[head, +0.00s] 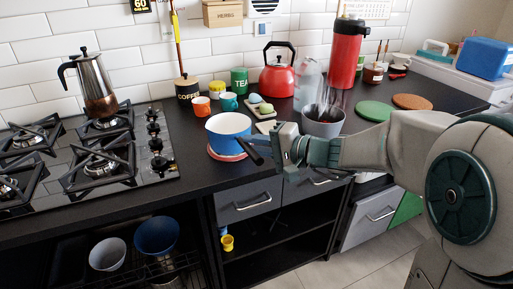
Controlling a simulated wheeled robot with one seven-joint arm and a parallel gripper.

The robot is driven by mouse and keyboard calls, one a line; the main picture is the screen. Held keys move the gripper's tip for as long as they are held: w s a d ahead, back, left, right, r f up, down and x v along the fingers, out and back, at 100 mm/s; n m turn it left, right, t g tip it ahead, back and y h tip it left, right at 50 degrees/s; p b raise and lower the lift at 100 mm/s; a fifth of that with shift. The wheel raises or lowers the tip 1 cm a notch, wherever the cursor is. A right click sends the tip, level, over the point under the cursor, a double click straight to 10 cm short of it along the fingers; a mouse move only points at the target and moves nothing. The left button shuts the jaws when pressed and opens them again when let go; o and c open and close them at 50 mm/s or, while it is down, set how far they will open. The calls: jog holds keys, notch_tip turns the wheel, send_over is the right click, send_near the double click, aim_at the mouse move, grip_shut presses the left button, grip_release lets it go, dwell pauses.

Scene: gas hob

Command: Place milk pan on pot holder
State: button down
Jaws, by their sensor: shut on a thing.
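The milk pan (228,126), blue outside with a white inside, is upright on the black counter area right of the hob. Its dark handle (252,152) points toward my gripper. A round pink pot holder (224,154) shows beneath the pan, its front edge visible. The pan covers most of it, and I cannot tell whether the pan touches it or hangs just above. My gripper (271,150) is shut on the pan's handle, at the front edge of the counter. The fingertips are small and partly hidden.
A gas hob (165,180) with a moka pot (93,84) is at left. Behind the pan stand an orange cup (201,106), a teal mug (228,103) and a red kettle (278,78). A grey utensil pot (322,124) is close behind my gripper. Green (374,111) and brown (411,102) discs lie right.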

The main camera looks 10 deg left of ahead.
jog(key=c, duration=1.4)
grip_release()
jog(key=shift+o, duration=0.2)
jog(key=shift+d, duration=0.1)
jog(key=p+v, duration=0.1)
jog(key=v, duration=1.1)
jog(key=s+f+n+g+h, duration=0.1)
jog(key=s+f+g+h, duration=0.25)
jog(key=s+f, duration=0.3)
jog(key=s+d+f+n+h, duration=0.1)
jog(key=s+d+f+h, duration=0.2)
jog(key=s+d+h, duration=0.1)
jog(key=s+d+f+n+h, duration=0.1)
jog(key=s+d+f+h, duration=0.3)
jog(key=d+h, duration=0.3)
jog(key=shift+s+d+f+n, duration=0.25)
jog(key=shift+s+d+n, duration=0.15)
jog(key=shift+s+d, duration=0.3)
jog(key=shift+w+d+g, duration=0.1)
jog(key=shift+g, duration=0.15)
